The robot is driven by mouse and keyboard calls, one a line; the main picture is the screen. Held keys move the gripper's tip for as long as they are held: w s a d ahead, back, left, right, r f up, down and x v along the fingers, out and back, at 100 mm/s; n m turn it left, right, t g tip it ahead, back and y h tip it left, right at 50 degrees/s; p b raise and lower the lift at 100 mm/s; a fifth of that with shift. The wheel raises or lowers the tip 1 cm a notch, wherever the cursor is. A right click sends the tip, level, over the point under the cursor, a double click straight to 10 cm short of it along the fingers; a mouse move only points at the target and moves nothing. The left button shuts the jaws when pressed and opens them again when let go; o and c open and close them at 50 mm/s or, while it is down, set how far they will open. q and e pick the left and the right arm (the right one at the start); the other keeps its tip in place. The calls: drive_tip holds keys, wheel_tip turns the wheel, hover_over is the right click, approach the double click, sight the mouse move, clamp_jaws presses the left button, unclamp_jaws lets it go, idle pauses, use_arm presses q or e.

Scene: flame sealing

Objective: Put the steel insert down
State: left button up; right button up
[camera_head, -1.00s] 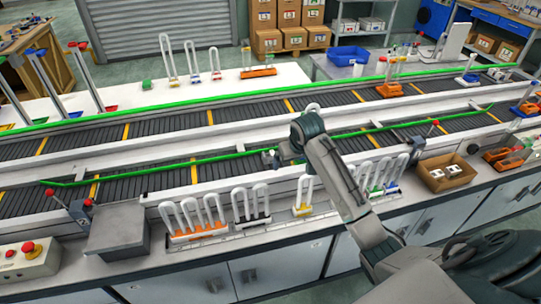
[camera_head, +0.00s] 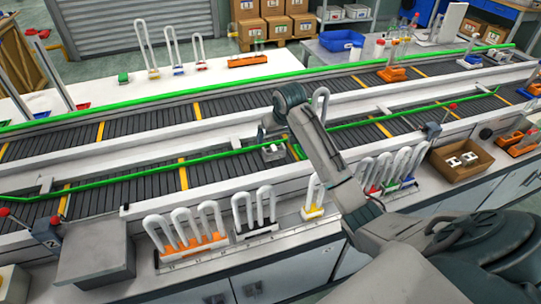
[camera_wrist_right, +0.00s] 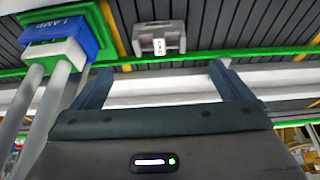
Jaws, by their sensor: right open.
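A small grey steel insert (camera_head: 272,152) sits at the near conveyor, by the green rail. In the right wrist view the steel insert (camera_wrist_right: 160,38) lies over the dark slats just beyond the green rail, with a white mark on its near side. My right gripper (camera_wrist_right: 160,80) has its two fingers wide apart with nothing between them. The insert is ahead of the fingertips and apart from them. In the head view my right arm reaches over the conveyor and its wrist largely hides the gripper (camera_head: 264,133). My left gripper is not in view.
Racks of white loops, including an orange one (camera_head: 190,250), line the front bench. A cardboard box (camera_head: 455,175) holds pale H-shaped pieces at right. In the wrist view, a blue and green block (camera_wrist_right: 60,40) with white tubes stands close to the left finger.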

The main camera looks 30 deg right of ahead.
sight(274, 148)
drive_tip(key=p+x, duration=0.1)
drive_tip(key=x, duration=0.2)
drive_tip(key=shift+w+f, duration=0.1)
drive_tip(key=shift+f, duration=0.2)
drive_tip(key=shift+w+f, duration=0.15)
drive_tip(key=shift+f, duration=0.45)
drive_tip(key=p+x, duration=0.2)
drive_tip(key=x, duration=0.2)
drive_tip(key=shift+w+d, duration=0.1)
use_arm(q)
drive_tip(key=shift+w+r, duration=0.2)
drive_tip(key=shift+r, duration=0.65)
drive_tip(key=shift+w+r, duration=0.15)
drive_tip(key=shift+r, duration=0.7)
use_arm(e)
drive_tip(key=shift+w+f, duration=0.2)
drive_tip(key=shift+f, duration=0.45)
drive_tip(key=shift+c, duration=0.5)
drive_tip(key=c, duration=1.1)
drive_tip(key=shift+c, duration=0.8)
drive_tip(key=shift+r, duration=0.1)
